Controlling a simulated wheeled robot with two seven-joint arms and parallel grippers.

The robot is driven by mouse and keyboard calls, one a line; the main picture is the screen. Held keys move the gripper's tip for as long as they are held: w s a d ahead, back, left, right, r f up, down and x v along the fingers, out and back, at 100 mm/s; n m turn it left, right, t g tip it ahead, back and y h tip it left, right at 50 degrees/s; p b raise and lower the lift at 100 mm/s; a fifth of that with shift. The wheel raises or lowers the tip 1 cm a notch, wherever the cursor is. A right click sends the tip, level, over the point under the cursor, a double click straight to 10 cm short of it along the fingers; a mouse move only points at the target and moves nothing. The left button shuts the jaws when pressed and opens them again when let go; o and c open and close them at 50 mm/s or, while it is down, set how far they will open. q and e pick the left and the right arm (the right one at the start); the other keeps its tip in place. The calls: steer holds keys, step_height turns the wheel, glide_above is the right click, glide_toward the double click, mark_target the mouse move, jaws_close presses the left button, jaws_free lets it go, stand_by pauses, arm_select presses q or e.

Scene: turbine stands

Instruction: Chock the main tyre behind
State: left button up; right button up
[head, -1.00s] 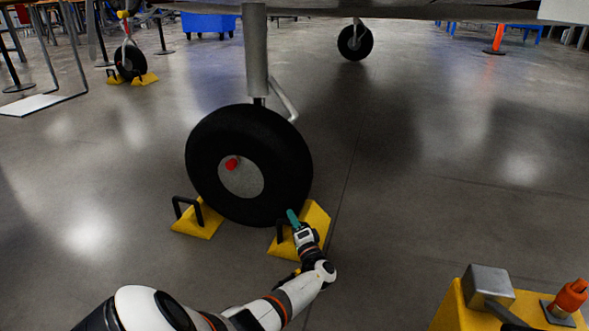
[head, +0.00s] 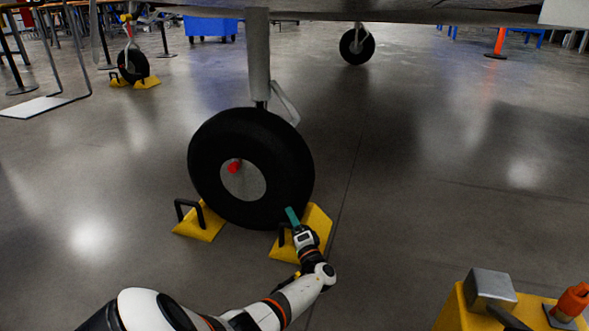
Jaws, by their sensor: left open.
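The main tyre (head: 288,160) is a large black wheel with a grey hub and a red cap, standing on the floor in the middle of the head view. A yellow chock (head: 202,227) with a black handle sits at its left side. A second yellow chock (head: 318,217) sits at its right side, close to or touching the tyre. My left gripper (head: 293,220) is open at this second chock, beside its black handle, and hides part of it. Whether the fingers touch the handle cannot be told. My right gripper is not in view.
A yellow cart or box (head: 452,312) with a grey metal block and an orange item stands at the lower right. Another wheel (head: 132,66) with yellow chocks is at the back left, and a third wheel (head: 357,46) stands far back.

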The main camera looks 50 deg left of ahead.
arm_select(q)
steer(key=shift+s+a+f, duration=0.1)
steer(key=shift+s+a, duration=0.4)
steer(key=shift+a, duration=0.05)
steer(key=shift+s+d+f+g, duration=0.3)
steer(key=shift+s+d, duration=0.1)
steer(key=shift+d, duration=0.2)
steer(key=p+v, duration=0.1)
steer(key=v, duration=0.6)
steer(key=shift+w+d, duration=0.25)
steer(key=shift+d, duration=0.1)
stand_by(0.5)
